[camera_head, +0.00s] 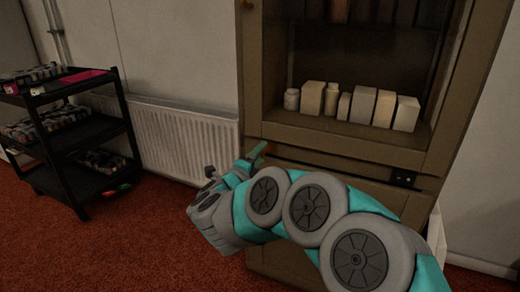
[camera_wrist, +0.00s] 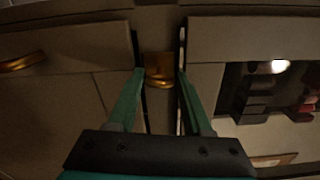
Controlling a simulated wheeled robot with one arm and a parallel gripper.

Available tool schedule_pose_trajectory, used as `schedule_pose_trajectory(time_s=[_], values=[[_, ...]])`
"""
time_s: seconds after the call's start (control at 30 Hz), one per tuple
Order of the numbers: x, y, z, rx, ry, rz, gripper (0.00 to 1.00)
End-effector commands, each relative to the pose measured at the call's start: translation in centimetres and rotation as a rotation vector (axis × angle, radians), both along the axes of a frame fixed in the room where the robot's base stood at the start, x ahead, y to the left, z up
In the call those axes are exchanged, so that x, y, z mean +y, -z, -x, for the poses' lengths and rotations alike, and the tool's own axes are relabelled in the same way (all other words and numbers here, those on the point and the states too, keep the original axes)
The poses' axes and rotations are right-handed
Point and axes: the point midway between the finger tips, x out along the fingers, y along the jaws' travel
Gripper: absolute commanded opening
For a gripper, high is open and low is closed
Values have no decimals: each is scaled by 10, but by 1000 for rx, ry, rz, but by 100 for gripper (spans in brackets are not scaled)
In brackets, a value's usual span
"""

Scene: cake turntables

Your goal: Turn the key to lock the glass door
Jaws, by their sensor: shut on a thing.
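The wooden cabinet (camera_head: 345,150) stands ahead with its glazed upper part (camera_head: 365,60) facing me; the glass itself is hard to make out. My gripper (camera_head: 262,152) is at the cabinet's left side, just below the glazed part. In the wrist view, my gripper (camera_wrist: 161,74) has its two green fingers on either side of a small gold key (camera_wrist: 160,84) at a gold lock plate (camera_wrist: 158,62). The gripper is shut on the key. The key's turn angle is too dark and small to tell. In the head view my arm hides the key.
White jars and boxes (camera_head: 362,105) line the cabinet shelf. A gold handle (camera_wrist: 22,62) shows at the left in the wrist view. A black trolley (camera_head: 75,140) with trays stands at the left, beside a white radiator (camera_head: 185,143). Red carpet (camera_head: 130,240) is clear in front.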

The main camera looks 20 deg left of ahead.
Motion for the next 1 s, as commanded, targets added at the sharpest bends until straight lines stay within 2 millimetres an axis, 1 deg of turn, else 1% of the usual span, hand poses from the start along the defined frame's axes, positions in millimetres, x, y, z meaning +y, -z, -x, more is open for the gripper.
schedule_pose_trajectory(time_s=[0.1,0.33,0.87,0.9,1.0], values=[[1,-2,0,5,-3,64,0],[1,-1,0,9,-4,136,0],[2,0,1,11,-5,158,0],[2,0,1,11,-5,158,52],[1,0,0,11,-4,158,63]])
